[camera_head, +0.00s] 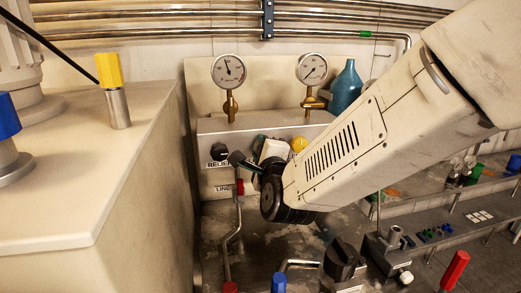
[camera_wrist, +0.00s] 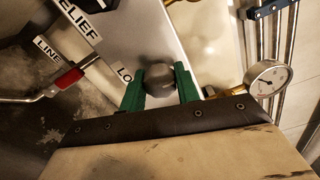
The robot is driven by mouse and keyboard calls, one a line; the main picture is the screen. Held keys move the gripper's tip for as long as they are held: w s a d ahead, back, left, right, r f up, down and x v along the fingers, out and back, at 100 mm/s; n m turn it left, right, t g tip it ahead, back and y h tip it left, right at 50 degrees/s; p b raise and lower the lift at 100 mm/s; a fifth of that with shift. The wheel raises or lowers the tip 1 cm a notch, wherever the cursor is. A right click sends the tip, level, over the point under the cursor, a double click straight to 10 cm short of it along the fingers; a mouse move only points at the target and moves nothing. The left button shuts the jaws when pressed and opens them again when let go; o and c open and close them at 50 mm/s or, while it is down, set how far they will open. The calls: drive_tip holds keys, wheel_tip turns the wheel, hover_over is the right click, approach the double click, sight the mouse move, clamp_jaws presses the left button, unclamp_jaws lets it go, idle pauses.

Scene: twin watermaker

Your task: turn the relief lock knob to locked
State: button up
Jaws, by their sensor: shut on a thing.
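The relief lock knob (camera_wrist: 160,80) is a dark grey round knob on the pale panel in the wrist view. A partly covered white label starting "LO" (camera_wrist: 123,74) sits beside it. My gripper (camera_wrist: 159,88) has green fingers, one on each side of the knob, and is shut on it. In the head view my gripper (camera_head: 254,156) reaches the panel front right of the RELIEF label (camera_head: 218,164). There my fingers and wrist largely hide the lock knob. I cannot tell which position the knob points to.
A black knob (camera_head: 219,151) sits above the RELIEF label. A red-handled lever (camera_head: 239,187) is close below my gripper by the LINE label. Two gauges (camera_head: 229,71) rise above the panel, with a blue bottle (camera_head: 346,86) behind. A pale cabinet (camera_head: 90,170) stands at left.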

idle(0.4)
drive_tip(key=o, duration=1)
drive_tip(key=shift+c, duration=0.2)
drive_tip(key=shift+s, duration=0.1)
drive_tip(key=v, duration=0.7)
drive_tip(key=shift+s, duration=0.3)
drive_tip(key=shift+d, duration=0.1)
